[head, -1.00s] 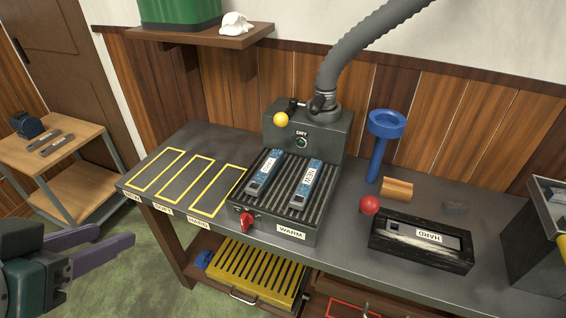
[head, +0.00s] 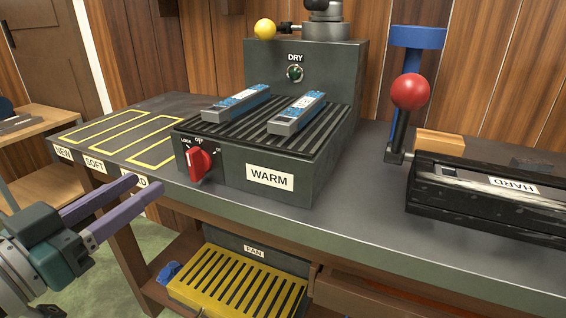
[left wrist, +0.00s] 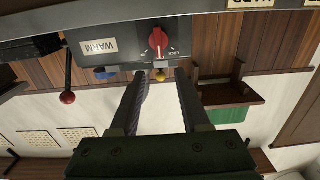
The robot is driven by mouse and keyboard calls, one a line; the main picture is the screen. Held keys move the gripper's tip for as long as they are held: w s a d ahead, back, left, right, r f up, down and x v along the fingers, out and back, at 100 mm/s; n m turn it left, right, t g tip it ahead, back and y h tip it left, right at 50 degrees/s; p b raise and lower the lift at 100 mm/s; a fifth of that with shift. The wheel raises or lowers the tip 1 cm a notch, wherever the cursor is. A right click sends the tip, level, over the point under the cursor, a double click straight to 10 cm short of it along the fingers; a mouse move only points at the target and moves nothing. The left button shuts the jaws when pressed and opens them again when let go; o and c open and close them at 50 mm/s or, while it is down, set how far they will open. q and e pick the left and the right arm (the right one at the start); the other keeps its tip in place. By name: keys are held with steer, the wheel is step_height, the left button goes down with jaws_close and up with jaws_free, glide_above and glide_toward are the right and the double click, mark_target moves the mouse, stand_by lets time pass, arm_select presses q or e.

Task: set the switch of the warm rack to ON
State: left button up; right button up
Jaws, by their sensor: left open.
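The warm rack (head: 318,172) is a dark grey box with a ribbed top and a WARM label, standing on the bench. Its switch is a red knob (head: 199,164) at the left of the front face, with LOCK and OFF marks and a third mark partly hidden. The knob's handle stands roughly upright, near OFF. My left gripper (head: 144,184) is open and empty, left of and in front of the knob, apart from it. In the left wrist view, which is upside down, the knob (left wrist: 158,42) lies just beyond the open fingertips (left wrist: 160,76). My right gripper is not in view.
Two blue-topped bars (head: 237,102) (head: 297,112) lie on the rack. Behind it stands a DRY box (head: 340,75). A red-ball lever (head: 410,92) and a HARD tray (head: 480,215) are to the right. A yellow grille (head: 235,282) sits below the bench (head: 400,262).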

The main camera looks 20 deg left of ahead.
mark_target(188, 158)
arm_select(q)
steer(key=w, duration=0.3)
steer(key=w+b, duration=0.1)
steer(key=w, duration=0.2)
steer(key=w+b, duration=0.1)
steer(key=w, duration=0.2)
steer(key=shift+w+d+f, duration=0.1)
steer(key=shift+w+d, duration=0.3)
steer(key=shift+c, duration=0.2)
jaws_close()
